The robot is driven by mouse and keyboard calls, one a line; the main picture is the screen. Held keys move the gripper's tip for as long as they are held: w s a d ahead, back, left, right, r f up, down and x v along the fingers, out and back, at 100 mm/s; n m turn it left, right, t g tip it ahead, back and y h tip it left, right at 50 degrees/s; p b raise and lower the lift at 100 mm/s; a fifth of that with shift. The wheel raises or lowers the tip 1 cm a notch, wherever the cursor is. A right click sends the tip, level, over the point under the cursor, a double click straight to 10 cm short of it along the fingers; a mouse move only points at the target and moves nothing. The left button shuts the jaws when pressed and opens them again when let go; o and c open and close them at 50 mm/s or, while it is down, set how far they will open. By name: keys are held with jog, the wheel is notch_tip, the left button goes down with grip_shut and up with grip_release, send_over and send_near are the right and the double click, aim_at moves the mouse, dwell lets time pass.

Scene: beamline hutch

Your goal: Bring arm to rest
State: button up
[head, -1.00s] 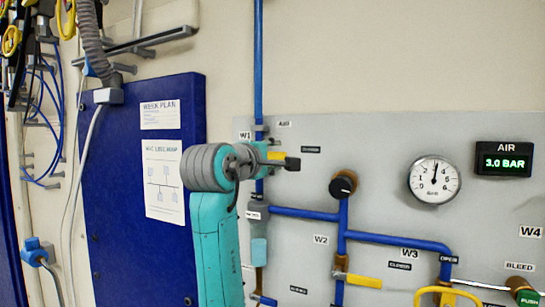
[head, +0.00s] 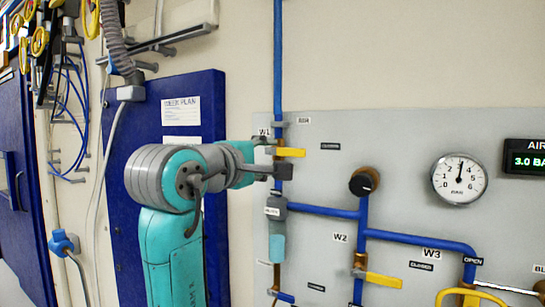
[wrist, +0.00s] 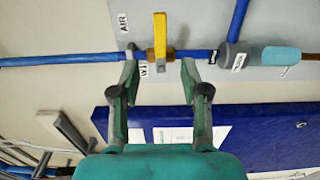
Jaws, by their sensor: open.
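My arm reaches up in front of the panel in the head view, with my gripper (head: 278,162) at the W1 valve on the left side of the panel. The W1 valve has a yellow handle (head: 291,152), which also shows in the wrist view (wrist: 160,30), standing across the blue pipe. In the wrist view my gripper (wrist: 160,68) is open and empty. Its two fingers stand apart, with the brass valve body (wrist: 158,54) beyond the gap between them. Whether a fingertip touches the pipe cannot be told.
The grey panel (head: 415,140) carries blue pipes, a black knob (head: 363,181), a pressure gauge (head: 459,179) and more yellow handles (head: 384,280). A blue board (head: 215,100) with papers is behind my arm. Hoses and cables (head: 112,40) hang at the left.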

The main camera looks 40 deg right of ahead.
dwell(0.6)
jog(key=w+a+f+n+t+y, duration=0.15)
jog(key=w+f+t, duration=0.25)
jog(key=f, duration=0.8)
jog(key=w+a+f+n+t+y, duration=0.1)
jog(key=w+a+f+n+t, duration=0.2)
jog(key=f, duration=0.9)
jog(key=s+a+f+n+t+y, duration=0.1)
jog(key=s+a+f+y, duration=0.15)
jog(key=f, duration=0.55)
jog(key=s+a+f+n+t+y, duration=0.1)
jog(key=s+f+y, duration=0.15)
jog(key=f, duration=0.55)
jog(key=s+a+f+t+y, duration=0.1)
jog(key=s+a+f+y, duration=0.15)
jog(key=f, duration=0.55)
jog(key=s+a+f+m+y, duration=0.1)
jog(key=s+a+f+y, duration=0.2)
jog(key=s+f, duration=0.45)
jog(key=s+a+f+m+y, duration=0.25)
jog(key=s+f, duration=0.25)
jog(key=s, duration=0.5)
jog(key=s+a+r+m+g+y, duration=0.1)
jog(key=s+m, duration=0.6)
jog(key=s, duration=1.5)
jog(key=shift+a+r, duration=0.2)
jog(key=shift+r, duration=0.35)
